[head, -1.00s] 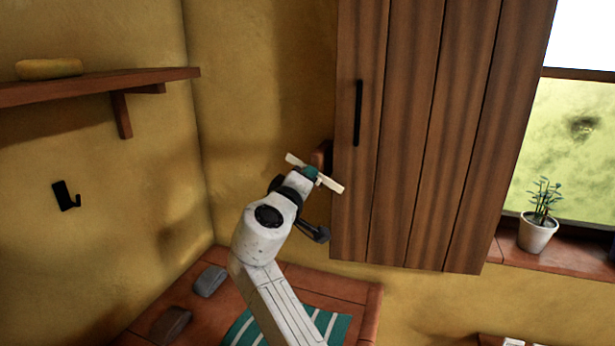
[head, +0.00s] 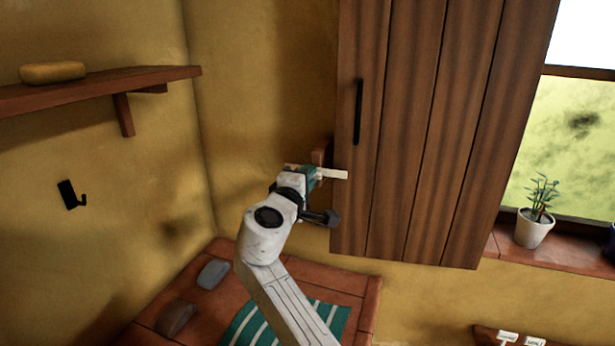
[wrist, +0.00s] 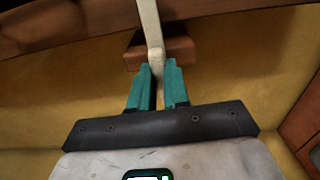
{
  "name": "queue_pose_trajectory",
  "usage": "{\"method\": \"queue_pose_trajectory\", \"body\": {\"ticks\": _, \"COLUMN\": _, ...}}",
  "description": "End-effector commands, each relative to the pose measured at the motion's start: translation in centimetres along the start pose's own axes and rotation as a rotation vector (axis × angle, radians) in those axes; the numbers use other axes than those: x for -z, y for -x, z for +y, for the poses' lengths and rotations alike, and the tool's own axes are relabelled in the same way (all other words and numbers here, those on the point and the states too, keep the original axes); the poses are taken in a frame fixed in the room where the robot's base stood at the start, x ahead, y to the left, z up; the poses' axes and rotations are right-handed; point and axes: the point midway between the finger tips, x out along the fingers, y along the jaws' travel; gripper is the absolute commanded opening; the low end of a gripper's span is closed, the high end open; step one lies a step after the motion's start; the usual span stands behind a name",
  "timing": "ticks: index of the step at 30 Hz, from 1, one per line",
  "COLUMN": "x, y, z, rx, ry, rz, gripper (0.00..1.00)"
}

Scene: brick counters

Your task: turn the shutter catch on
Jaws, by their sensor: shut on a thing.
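The shutter catch is a cream bar (head: 335,174) on a small wooden block (head: 321,155) at the left edge of the brown plank shutter (head: 420,130). The bar lies nearly level, its right end across the shutter's left edge. In the wrist view the bar (wrist: 149,22) runs up from between the fingers, past the block (wrist: 181,50), to the shutter edge (wrist: 60,22). My gripper (head: 312,174), with teal fingers, is shut on the bar. The fingertips (wrist: 159,70) hide part of it.
A black handle (head: 358,112) stands on the shutter. A potted plant (head: 535,228) is on the sill at right. A shelf (head: 100,82) with a yellow loaf-shaped thing (head: 52,72) and a black hook (head: 71,195) are on the left wall. A tiled counter (head: 355,288) lies below.

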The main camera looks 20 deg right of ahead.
Motion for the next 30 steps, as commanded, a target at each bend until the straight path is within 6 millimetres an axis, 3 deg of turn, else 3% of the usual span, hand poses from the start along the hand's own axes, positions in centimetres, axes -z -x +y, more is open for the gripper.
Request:
{"method": "queue_pose_trajectory", "body": {"ticks": 8, "x": 0.1, "y": 0.1, "z": -0.2, "rx": 0.002, "ry": 0.007, "rz": 0.001, "gripper": 0.00}}
{"method": "queue_pose_trajectory", "body": {"ticks": 9, "x": 0.1, "y": 0.1, "z": -0.2, "rx": 0.002, "ry": 0.007, "rz": 0.001, "gripper": 0.18}}
{"method": "queue_pose_trajectory", "body": {"ticks": 17, "x": 0.0, "y": 0.0, "z": -0.1, "rx": 0.001, "ry": 0.004, "rz": 0.001, "gripper": 0.41}}
{"method": "queue_pose_trajectory", "body": {"ticks": 25, "x": 0.1, "y": 0.2, "z": -0.1, "rx": 0.000, "ry": 0.002, "rz": 0.001, "gripper": 0.41}}
{"method": "queue_pose_trajectory", "body": {"ticks": 30, "x": 0.2, "y": 2.2, "z": -0.3, "rx": 0.000, "ry": 0.001, "rz": 0.004, "gripper": 0.41}}
